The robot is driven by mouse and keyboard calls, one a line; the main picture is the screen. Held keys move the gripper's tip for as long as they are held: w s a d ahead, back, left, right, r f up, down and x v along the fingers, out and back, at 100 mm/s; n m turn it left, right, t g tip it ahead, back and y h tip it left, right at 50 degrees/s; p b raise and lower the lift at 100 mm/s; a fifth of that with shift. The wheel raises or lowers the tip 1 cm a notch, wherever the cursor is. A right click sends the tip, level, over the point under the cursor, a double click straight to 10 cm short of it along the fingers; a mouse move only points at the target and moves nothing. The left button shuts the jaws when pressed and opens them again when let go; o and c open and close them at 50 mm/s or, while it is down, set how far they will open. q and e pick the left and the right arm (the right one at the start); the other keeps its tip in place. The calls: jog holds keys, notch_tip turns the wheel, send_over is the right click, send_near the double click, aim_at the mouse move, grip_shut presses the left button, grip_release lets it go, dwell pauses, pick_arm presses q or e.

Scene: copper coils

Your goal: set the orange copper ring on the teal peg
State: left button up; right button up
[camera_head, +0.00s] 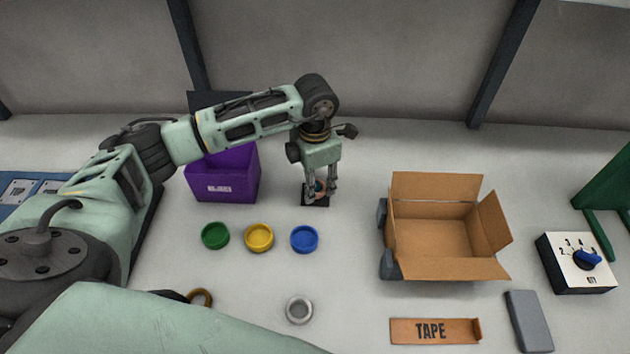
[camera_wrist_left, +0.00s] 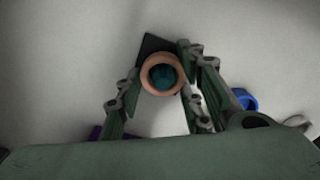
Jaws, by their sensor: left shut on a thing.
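The orange copper ring (camera_wrist_left: 147,76) is between the fingers of my left gripper (camera_head: 320,187), which is shut on it. The teal peg (camera_wrist_left: 163,75) shows through the ring's hole in the left wrist view, close to centred. The peg's dark square base (camera_head: 316,202) stands on the table, right of the purple bin. The base also shows behind the ring in the left wrist view (camera_wrist_left: 152,45). In the head view the fingers partly hide the ring and peg, so I cannot tell how far down the peg the ring sits. My right gripper is not in view.
A purple bin (camera_head: 222,187) stands left of the peg. Green (camera_head: 215,235), yellow (camera_head: 259,237) and blue (camera_head: 304,239) round dishes lie in front. An open cardboard box (camera_head: 440,238) is to the right. A silver ring (camera_head: 299,310) and a brown ring (camera_head: 203,297) lie nearer.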

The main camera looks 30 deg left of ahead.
pick_arm(q)
jog(key=shift+f+b, duration=0.55)
jog(key=o, duration=1)
jog(key=shift+r, duration=0.1)
jog(key=shift+r+p, duration=3.3)
jog(key=shift+r, duration=2.15)
jog(key=shift+f, duration=0.1)
